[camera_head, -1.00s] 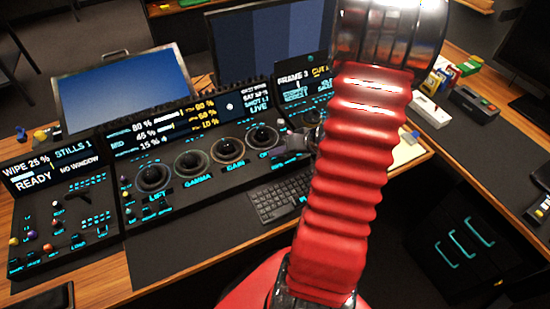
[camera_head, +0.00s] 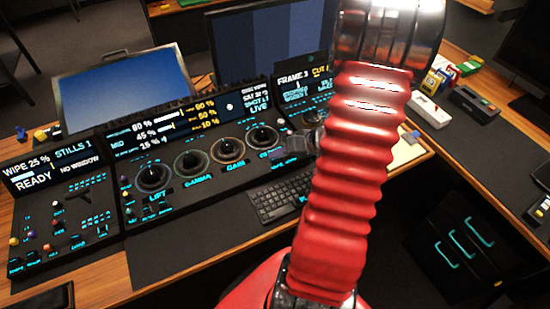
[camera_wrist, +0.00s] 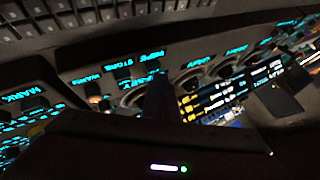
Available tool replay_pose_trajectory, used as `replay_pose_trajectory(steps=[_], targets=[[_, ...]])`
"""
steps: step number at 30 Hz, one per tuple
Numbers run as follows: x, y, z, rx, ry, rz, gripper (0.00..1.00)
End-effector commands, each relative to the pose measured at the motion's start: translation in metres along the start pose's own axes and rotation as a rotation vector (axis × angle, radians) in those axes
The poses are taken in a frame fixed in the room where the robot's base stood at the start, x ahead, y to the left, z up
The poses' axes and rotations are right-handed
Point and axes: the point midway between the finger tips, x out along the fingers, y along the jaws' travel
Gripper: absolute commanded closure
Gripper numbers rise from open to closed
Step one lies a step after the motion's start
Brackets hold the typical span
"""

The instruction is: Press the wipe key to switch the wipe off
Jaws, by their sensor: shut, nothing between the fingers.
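The left panel (camera_head: 62,215) carries small knobs and lit keys, and its screen (camera_head: 58,168) reads "WIPE 25 %", "STILLS 1", "NO WINDOW" and "READY". I cannot pick out the wipe key for certain; most key labels are too small or blurred. My gripper (camera_head: 282,155) is shut and empty, low over the console just right of the row of trackballs, partly hidden by my red arm. In the wrist view a dark finger (camera_wrist: 160,100) stands before the lit keys (camera_wrist: 124,72). I cannot tell whether it touches anything.
The central panel has several trackballs (camera_head: 152,177). A black keyboard (camera_head: 281,196) lies in front of the console, and it also shows in the wrist view (camera_wrist: 50,20). Monitors (camera_head: 122,90) stand behind. A right-hand screen (camera_head: 302,88) reads "FRAME 3". My arm hides part of the right side.

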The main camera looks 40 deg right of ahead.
Motion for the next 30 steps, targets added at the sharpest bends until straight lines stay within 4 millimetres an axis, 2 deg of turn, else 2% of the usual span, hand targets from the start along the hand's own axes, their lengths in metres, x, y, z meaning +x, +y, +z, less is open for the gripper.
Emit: replay_pose_trajectory(steps=[20, 30], targets=[[0.0020, 0.0017, 0.0019, 0.001, -0.001, 0.001, 1.00], [-0.0066, -0.0044, -0.0046, 0.000, 0.001, 0.001, 1.00]])
